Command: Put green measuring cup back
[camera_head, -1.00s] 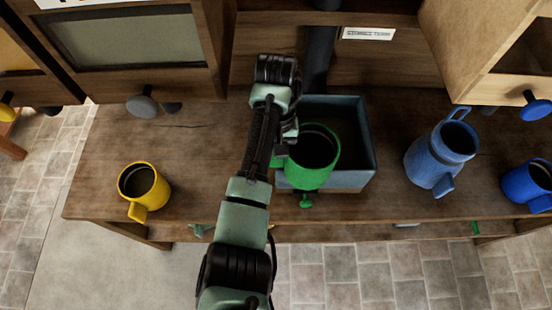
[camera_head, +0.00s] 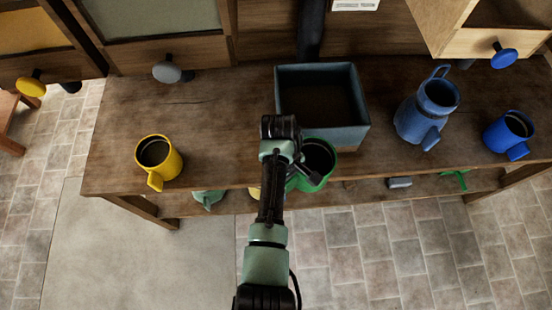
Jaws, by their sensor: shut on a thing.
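The green measuring cup (camera_head: 323,163) is at the front edge of the wooden bench, in front of the blue-grey box. My gripper (camera_head: 300,172) is shut on the green measuring cup at its left side. My arm hides part of the cup's left side and the fingertips are mostly hidden. The cup is upright or slightly tilted, its dark opening facing up toward the camera. I cannot tell exactly how high it is above the bench edge.
An open blue-grey box (camera_head: 346,137) stands on the bench (camera_head: 225,130), empty as far as I see. A yellow mug (camera_head: 172,166) is at left; a blue jug (camera_head: 411,122) and blue mug (camera_head: 496,137) are at right. Several small items lie on a lower shelf (camera_head: 350,190).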

